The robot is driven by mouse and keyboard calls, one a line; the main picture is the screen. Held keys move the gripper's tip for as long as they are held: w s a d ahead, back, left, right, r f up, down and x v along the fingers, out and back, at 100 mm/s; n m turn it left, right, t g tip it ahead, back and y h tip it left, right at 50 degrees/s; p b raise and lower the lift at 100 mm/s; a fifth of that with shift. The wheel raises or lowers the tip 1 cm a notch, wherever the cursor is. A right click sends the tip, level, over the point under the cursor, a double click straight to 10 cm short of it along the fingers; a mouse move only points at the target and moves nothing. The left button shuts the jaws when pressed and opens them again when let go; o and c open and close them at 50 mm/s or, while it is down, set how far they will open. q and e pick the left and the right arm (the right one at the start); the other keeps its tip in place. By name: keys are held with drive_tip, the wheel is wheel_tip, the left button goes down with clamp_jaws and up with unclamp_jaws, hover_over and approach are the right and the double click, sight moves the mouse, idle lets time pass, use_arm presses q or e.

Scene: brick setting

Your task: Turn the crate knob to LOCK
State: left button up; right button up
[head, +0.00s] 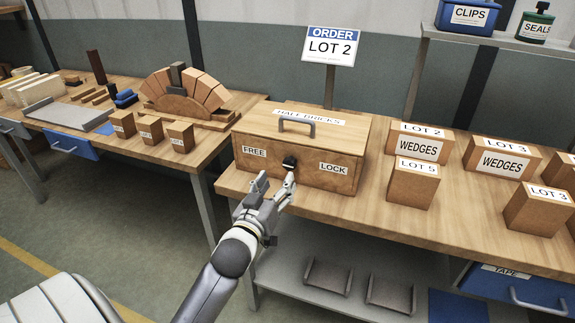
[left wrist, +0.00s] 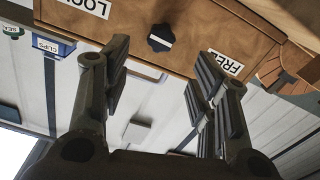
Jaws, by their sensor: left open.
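The wooden crate (head: 300,178) stands on the bench, with a FREE label (head: 254,151) on the left of its front and a LOCK label (head: 333,168) on the right. A dark knob (head: 289,162) sits between them. My left gripper (head: 276,181) is open and empty just in front of the knob. In the left wrist view, which is upside down, the knob (left wrist: 160,38) shows beyond the gap between the open fingers (left wrist: 160,65), apart from them. My right gripper is not in view.
Boxes marked LOT 5 (head: 412,184) and LOT 2 (head: 420,143) stand right of the crate. The crate lid has a grey handle (head: 296,122). An order sign (head: 330,47) reading LOT 2 stands behind. A second bench (head: 212,137) with a brick arch is at left.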

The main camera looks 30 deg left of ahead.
sight(288, 165)
use_arm(q)
drive_tip(key=x, duration=0.8)
drive_tip(key=shift+w+p, duration=0.3)
drive_tip(key=shift+p, duration=0.05)
drive_tip(key=c, duration=1)
